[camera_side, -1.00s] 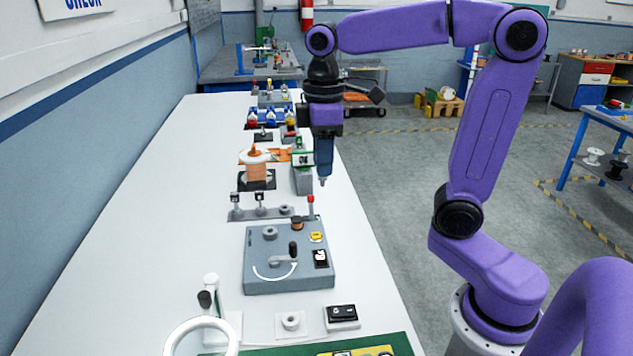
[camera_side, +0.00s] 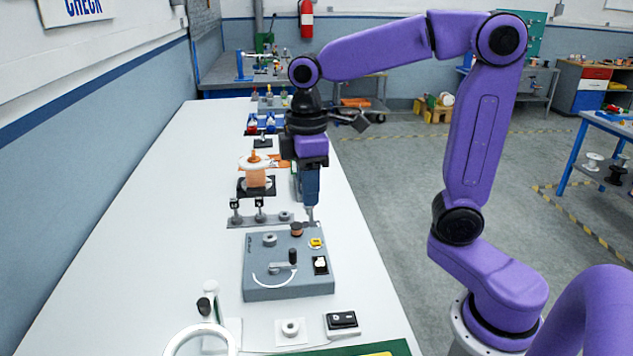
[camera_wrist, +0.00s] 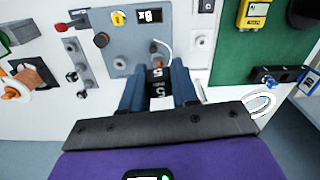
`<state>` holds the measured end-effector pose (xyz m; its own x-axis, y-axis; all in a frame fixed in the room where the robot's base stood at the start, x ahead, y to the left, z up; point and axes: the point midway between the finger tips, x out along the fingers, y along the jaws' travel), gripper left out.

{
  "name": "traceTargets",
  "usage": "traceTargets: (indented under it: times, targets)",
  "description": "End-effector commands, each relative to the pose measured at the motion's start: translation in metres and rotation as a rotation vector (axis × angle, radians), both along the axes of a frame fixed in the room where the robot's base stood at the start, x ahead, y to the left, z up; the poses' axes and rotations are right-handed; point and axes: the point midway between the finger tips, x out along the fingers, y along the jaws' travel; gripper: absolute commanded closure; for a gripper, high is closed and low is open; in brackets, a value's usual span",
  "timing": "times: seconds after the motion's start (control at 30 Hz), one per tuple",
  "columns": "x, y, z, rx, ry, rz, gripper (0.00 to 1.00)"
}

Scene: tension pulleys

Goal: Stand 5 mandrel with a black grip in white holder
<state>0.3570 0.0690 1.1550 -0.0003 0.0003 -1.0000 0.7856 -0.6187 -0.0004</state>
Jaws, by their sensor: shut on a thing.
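My gripper (camera_wrist: 157,92) is shut on the mandrel's black grip (camera_wrist: 158,76), which bears a white 5, in the wrist view. In the side view my gripper (camera_side: 311,206) points down near the right end of a grey rail, just behind the grey panel. The mandrel's lower end is hard to make out there. A white square base with a round holed boss (camera_side: 290,328), which looks like the white holder, is on the bench in front of the panel. It also shows in the wrist view (camera_wrist: 201,41). Its hole looks empty.
The grey panel (camera_side: 254,264) has a black-knobbed crank (camera_side: 292,256). The grey rail (camera_side: 241,220) carries small black-topped posts. A black switch box (camera_side: 341,320), a white ring (camera_side: 172,346) and a green mat (camera_side: 398,347) are near the holder. The bench's left side is clear.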

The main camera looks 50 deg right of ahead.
Motion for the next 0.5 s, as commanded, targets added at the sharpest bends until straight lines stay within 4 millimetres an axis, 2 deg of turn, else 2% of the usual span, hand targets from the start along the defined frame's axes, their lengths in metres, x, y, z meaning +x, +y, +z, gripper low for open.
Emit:
traceTargets:
  times: [0.1,0.3,0.5]
  targets:
    - [-0.005,0.035,-0.033,-0.005,0.009,0.118,1.0]
    - [-0.023,0.083,-0.08,-0.003,0.007,0.29,1.0]
    - [-0.039,0.107,-0.107,-0.001,0.003,0.387,1.0]
